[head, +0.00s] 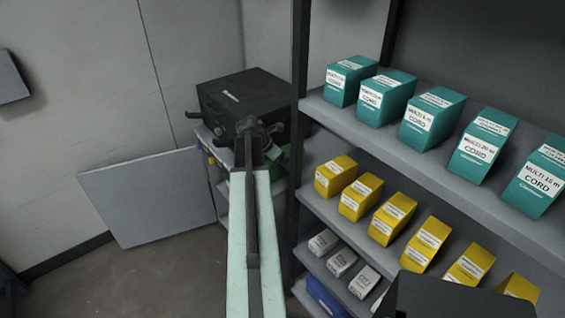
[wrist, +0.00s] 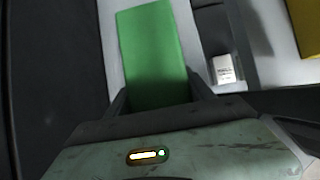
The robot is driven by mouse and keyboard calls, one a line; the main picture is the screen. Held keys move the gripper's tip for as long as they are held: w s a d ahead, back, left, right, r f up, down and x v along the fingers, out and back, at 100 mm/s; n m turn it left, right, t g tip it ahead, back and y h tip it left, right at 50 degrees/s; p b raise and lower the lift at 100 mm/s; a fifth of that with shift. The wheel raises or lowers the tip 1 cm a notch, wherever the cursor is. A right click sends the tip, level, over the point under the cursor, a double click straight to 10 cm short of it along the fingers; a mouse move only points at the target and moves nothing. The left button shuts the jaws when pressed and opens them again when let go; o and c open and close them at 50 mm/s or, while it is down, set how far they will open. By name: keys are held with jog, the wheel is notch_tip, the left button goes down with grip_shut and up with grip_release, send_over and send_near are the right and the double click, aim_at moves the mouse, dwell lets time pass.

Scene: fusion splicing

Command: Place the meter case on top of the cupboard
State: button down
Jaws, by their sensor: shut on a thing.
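A green block-shaped case (wrist: 155,55), which I take for the meter case, sits between the fingers of my gripper (wrist: 160,95) in the wrist view. My gripper is shut on it. In the head view only a bit of green (head: 284,156) shows, beside the end of my arm, and the arm hides much of my gripper (head: 262,142). A low grey unit, seemingly the cupboard (head: 224,160), stands at the back with a large black box (head: 245,97) at its top. My arm covers part of its front.
A grey door-like panel (head: 150,195) stands out to the left of the unit. A tall rack (head: 430,150) close on the right holds rows of teal boxes (head: 433,118), yellow boxes (head: 392,218) and small white boxes (head: 342,262). Some floor (head: 150,275) is clear at lower left.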

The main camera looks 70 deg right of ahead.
jog(key=shift+f, duration=0.15)
jog(key=shift+c, duration=1.8)
grip_release()
jog(key=shift+r, duration=0.3)
jog(key=p+v, duration=1)
jog(key=v, duration=0.1)
jog(key=shift+s+r, duration=0.1)
jog(key=shift+r, duration=0.25)
jog(key=shift+a+r, duration=0.15)
jog(key=shift+a, duration=0.05)
jog(key=shift+w, duration=0.2)
